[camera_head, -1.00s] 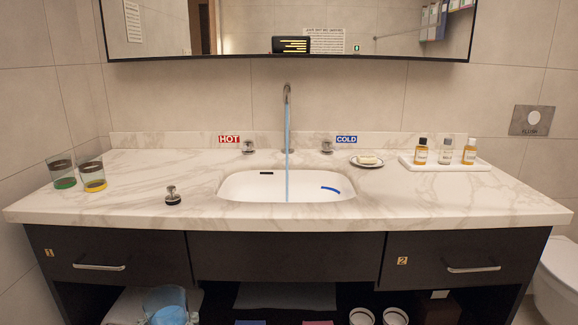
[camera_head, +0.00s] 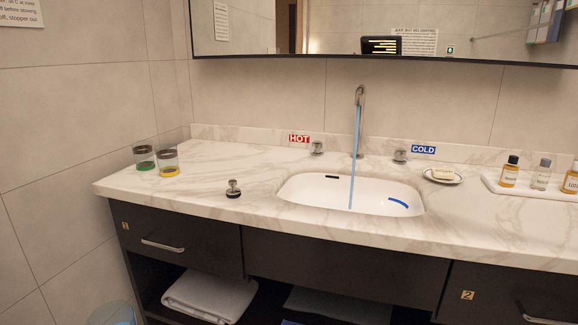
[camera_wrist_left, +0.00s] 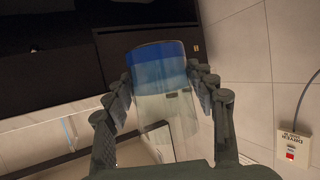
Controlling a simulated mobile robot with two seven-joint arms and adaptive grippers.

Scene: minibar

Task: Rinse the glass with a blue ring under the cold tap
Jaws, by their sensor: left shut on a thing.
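My left gripper (camera_wrist_left: 162,110) is shut on a clear glass with a blue ring (camera_wrist_left: 160,70), seen in the left wrist view. The ring is at the end away from my palm. A see-through bluish rounded thing (camera_head: 110,315) is cut off by the bottom edge of the head view; I cannot tell if it is this glass. The tap (camera_head: 359,95) pours a blue stream of water (camera_head: 354,150) into the white basin (camera_head: 320,190). The cold knob (camera_head: 400,156) is beside the blue COLD label (camera_head: 423,149). My right gripper is not in view.
Two glasses, one with a green base (camera_head: 145,158) and one with a yellow base (camera_head: 168,163), stand on the counter's left. A stopper (camera_head: 233,189) stands left of the basin. A soap dish (camera_head: 442,177) and a bottle tray (camera_head: 500,188) are on the right.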

